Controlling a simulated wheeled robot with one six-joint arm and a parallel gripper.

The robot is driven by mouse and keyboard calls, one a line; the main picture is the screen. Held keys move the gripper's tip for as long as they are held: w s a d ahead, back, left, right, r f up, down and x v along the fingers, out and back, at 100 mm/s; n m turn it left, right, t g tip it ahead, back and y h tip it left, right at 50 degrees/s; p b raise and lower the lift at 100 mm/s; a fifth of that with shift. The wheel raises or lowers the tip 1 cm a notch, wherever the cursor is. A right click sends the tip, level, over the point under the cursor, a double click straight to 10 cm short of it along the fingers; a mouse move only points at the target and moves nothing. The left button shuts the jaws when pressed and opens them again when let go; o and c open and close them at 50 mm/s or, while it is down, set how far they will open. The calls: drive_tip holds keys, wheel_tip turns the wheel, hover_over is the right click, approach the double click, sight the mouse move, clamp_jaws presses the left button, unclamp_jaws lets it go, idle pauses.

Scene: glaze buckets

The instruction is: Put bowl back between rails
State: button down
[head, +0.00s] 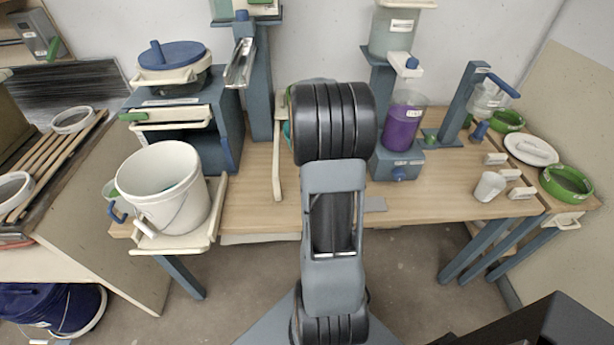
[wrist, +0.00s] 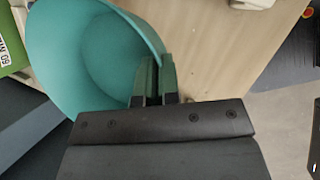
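The teal bowl (wrist: 75,50) fills the upper left of the wrist view, tilted with its inside showing. My gripper (wrist: 157,82) is at its right rim, one finger inside and one outside, pinched close together on the wall. In the head view my arm hides the gripper and nearly all of the bowl; only a teal sliver (head: 287,131) shows left of the arm. A cream rail (head: 277,150) lies on the wooden table just left of my arm. A second rail beside it cannot be made out behind the arm. Whether the bowl touches the table is unclear.
A white bucket (head: 163,188) stands on a cream shelf at the left. A blue post (head: 258,85) rises behind the rail. A purple-filled container (head: 401,122) stands right of my arm. A white cup (head: 489,186) and green bowls (head: 567,182) are farther right. The table's middle right is clear.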

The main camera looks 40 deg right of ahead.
wheel_tip(320, 180, down, 12)
drive_tip(key=shift+w+f+b, duration=0.1)
drive_tip(key=shift+b, duration=1.15)
drive_tip(key=c, duration=1.3)
unclamp_jaws()
drive_tip(key=shift+f, duration=0.1)
drive_tip(key=shift+c, duration=0.2)
drive_tip(key=w+p+v, duration=0.1)
drive_tip(key=v, duration=1.1)
drive_tip(key=s+a+r+m+y, duration=0.1)
drive_tip(key=s+a+r+m, duration=0.1)
drive_tip(key=a, duration=0.7)
drive_tip(key=s+a+r+m+t+y, duration=0.1)
drive_tip(key=s+a+m, duration=0.4)
drive_tip(key=a, duration=0.5)
drive_tip(key=s+a+r+m+t+y, duration=0.1)
drive_tip(key=s+a+r+m+y, duration=0.2)
drive_tip(key=a+m, duration=0.4)
drive_tip(key=a, duration=0.3)
drive_tip(key=shift+a, duration=0.15)
